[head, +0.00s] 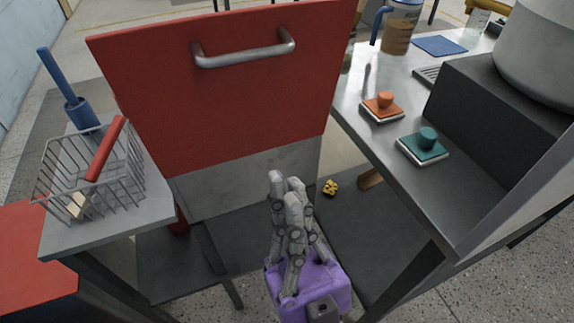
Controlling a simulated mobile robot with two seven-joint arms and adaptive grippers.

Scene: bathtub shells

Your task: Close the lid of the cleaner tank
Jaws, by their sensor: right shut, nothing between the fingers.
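The lid is a large red panel (215,110) with a metal bar handle (243,50) near its top edge. It stands up, tilted slightly, at the centre of the head view. A grey metal band (250,178) runs along below the red part. I cannot clearly make out the tank's body. My right gripper (286,182), with grey fingers on a purple body, is shut and empty. It is in front of the lower part of the panel, well below the handle; I cannot tell how far from the panel. My left gripper is not in view.
A wire basket (122,185) with a red-handled tool stands on a grey shelf at left, beside a blue-handled brush (78,108). At right, a metal counter (375,135) bears an orange-topped block (383,106) and a teal-topped block (424,146). A small yellow object (331,187) lies low between.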

